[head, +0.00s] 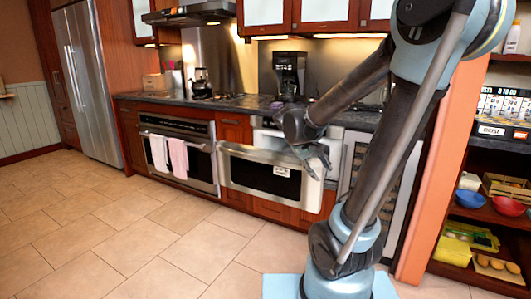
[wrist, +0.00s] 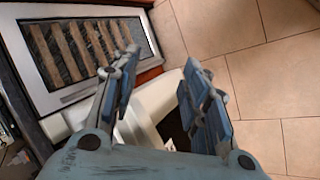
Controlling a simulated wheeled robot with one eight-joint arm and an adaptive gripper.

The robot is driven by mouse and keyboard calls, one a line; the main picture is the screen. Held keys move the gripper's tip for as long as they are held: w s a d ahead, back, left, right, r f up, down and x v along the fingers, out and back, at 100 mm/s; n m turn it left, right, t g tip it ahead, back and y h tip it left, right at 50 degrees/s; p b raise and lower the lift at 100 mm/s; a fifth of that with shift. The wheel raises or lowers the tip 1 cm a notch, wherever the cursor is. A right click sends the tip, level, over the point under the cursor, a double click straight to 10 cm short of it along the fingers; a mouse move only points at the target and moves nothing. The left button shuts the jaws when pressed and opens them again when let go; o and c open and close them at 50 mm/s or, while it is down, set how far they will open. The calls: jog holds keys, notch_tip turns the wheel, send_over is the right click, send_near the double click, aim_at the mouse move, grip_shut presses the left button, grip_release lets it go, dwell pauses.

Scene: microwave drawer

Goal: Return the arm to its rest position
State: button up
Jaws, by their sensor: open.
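My gripper (head: 320,168) is open, with nothing between its fingers. In the head view it hangs in front of the counter, at the right end of the microwave drawer (head: 240,167). The drawer has a steel front with a dark window and appears pulled out from the cabinet. In the wrist view my gripper (wrist: 160,60) has its two blue fingers spread apart, with a pale drawer edge (wrist: 150,107) and a dark opening seen between and behind them. I cannot tell whether a finger touches the drawer. My arm is bent and reaches over from the right.
An oven (head: 190,150) with towels stands left of the drawer. A coffee maker (head: 289,75) is on the counter (head: 225,103). A glass-door wine cooler (head: 355,155) is to the right, then a shelf (head: 480,215) with bowls. The tiled floor (head: 120,230) at the left is clear.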

jog(key=s+f+m+y, duration=0.2)
jog(key=s+f+y, duration=0.1)
jog(key=s, duration=0.6)
jog(key=s+a+f+m+y, duration=0.1)
jog(key=s+f, duration=0.4)
jog(key=s, duration=0.5)
jog(key=shift+f+m+y, duration=0.2)
jog(key=shift+m+y, duration=0.3)
jog(key=shift+y, duration=0.6)
jog(key=shift+w+f, duration=0.2)
jog(key=shift+w, duration=0.3)
